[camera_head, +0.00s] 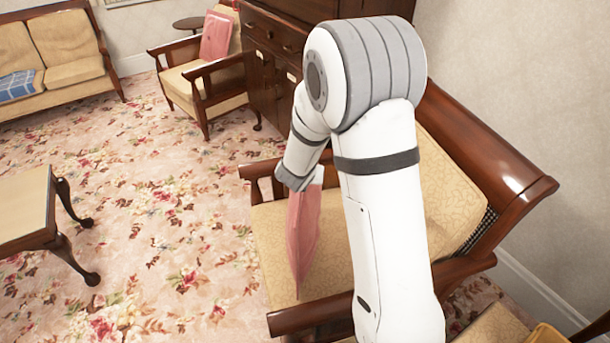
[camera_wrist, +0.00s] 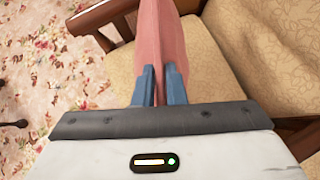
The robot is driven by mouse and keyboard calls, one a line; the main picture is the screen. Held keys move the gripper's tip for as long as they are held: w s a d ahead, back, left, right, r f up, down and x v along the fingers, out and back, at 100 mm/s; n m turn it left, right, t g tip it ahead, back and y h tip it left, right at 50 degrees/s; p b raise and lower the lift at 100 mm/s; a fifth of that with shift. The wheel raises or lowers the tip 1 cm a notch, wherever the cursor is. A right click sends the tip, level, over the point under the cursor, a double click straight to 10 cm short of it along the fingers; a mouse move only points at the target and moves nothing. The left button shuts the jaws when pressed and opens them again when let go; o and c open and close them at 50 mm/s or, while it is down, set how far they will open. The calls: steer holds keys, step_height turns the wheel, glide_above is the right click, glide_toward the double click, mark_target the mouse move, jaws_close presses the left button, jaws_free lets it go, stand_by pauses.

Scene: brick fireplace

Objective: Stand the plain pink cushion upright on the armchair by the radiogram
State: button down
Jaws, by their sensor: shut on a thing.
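The plain pink cushion (camera_head: 303,235) hangs edge-on below my wrist in the head view, over the seat of the near armchair (camera_head: 275,225). I cannot tell if its lower tip touches the seat. In the wrist view my gripper (camera_wrist: 160,78) has its blue fingers shut on the edge of the pink cushion (camera_wrist: 160,30). The near armchair's tan patterned seat (camera_wrist: 235,60) lies under and beside the cushion there. My arm hides part of this armchair in the head view. A dark wooden cabinet (camera_head: 265,65), perhaps the radiogram, stands behind it.
Another armchair (camera_head: 190,75) beyond the cabinet holds another pink cushion (camera_head: 216,36). A sofa (camera_head: 65,50) with a blue checked cushion (camera_head: 18,85) is at far left. A low table (camera_head: 22,210) stands at left. The floral carpet between is clear.

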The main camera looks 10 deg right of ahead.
steer(key=shift+f, duration=0.15)
steer(key=c, duration=1.5)
jaws_free()
